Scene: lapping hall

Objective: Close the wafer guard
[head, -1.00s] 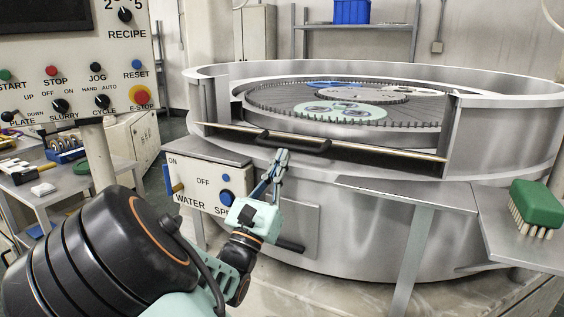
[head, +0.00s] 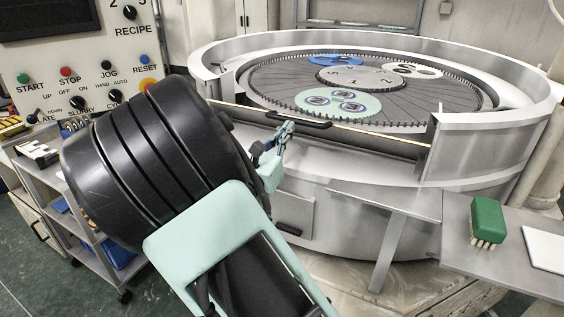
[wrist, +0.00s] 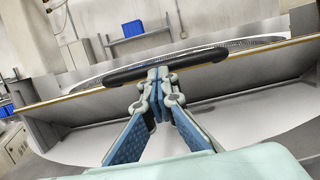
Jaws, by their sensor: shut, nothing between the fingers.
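The wafer guard (head: 375,142) is the long panel with a pale gold edge across the front opening of the round lapping machine. Its edge sits below the machine's rim, so the plate stays exposed above it. A black bar handle (head: 300,119) is fixed along this edge. My gripper (head: 288,127) is shut and empty, with its tips at the handle. In the wrist view the fingertips (wrist: 158,74) overlap the middle of the handle (wrist: 190,63) from the near side, below the guard's gold edge (wrist: 268,50). I cannot tell whether they touch it.
The machine's rim (head: 480,125) curves around the toothed plate carrying wafer carriers (head: 340,104). A side shelf (head: 455,262) at right holds a green brush (head: 488,220). The control panel (head: 75,75) and a cart (head: 60,190) stand at left.

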